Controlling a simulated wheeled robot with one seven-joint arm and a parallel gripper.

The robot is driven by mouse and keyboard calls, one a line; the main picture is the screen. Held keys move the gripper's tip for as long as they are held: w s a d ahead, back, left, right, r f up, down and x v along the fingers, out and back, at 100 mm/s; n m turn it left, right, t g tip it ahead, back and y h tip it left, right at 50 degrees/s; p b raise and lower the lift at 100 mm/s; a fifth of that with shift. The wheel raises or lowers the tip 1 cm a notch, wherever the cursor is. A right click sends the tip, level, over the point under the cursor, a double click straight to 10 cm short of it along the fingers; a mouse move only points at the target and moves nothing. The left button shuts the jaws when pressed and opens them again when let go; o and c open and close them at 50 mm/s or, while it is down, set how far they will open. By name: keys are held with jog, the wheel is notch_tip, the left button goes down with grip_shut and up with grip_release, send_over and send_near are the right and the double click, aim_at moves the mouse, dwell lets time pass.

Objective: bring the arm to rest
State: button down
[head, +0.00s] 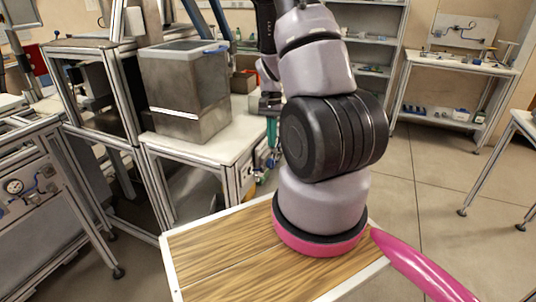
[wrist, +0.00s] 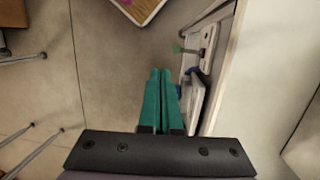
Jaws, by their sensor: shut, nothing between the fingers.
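My gripper (head: 271,145) hangs behind my arm in the head view, with its green fingers pointing down. It is beside the right end of a white-topped bench, and nothing is held. In the wrist view my gripper (wrist: 161,72) shows its two green fingers side by side, shut and empty, above the floor. My arm's upper links bend over in the head view and partly hide the wrist.
The white-topped bench (head: 215,143) bears a large grey metal bin (head: 185,92). Metal-framed equipment stands at the left. Shelves (head: 372,48) and a workbench (head: 460,66) stand at the back. The floor (head: 420,190) at the right is largely clear.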

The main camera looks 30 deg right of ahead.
jog(key=shift+s+v, duration=0.15)
jog(key=shift+v, duration=0.5)
jog(key=shift+s+v, duration=0.1)
jog(key=shift+v, duration=0.6)
jog(key=a+r+n+t, duration=0.15)
jog(key=a+r, duration=0.25)
jog(key=r, duration=0.6)
jog(key=a+r+n+t, duration=0.1)
jog(key=a+r+t, duration=0.25)
jog(key=r, duration=0.55)
jog(key=s+a+r+n+t, duration=0.2)
jog(key=s+a+r, duration=0.2)
jog(key=s+r, duration=0.2)
jog(key=s+a+r+n+t+y, duration=0.1)
jog(key=s+a+r+n+t, duration=0.1)
jog(key=s+a+r, duration=0.2)
jog(key=a+v, duration=0.1)
jog(key=v, duration=0.5)
jog(key=shift+r, duration=0.3)
jog(key=shift+s, duration=0.15)
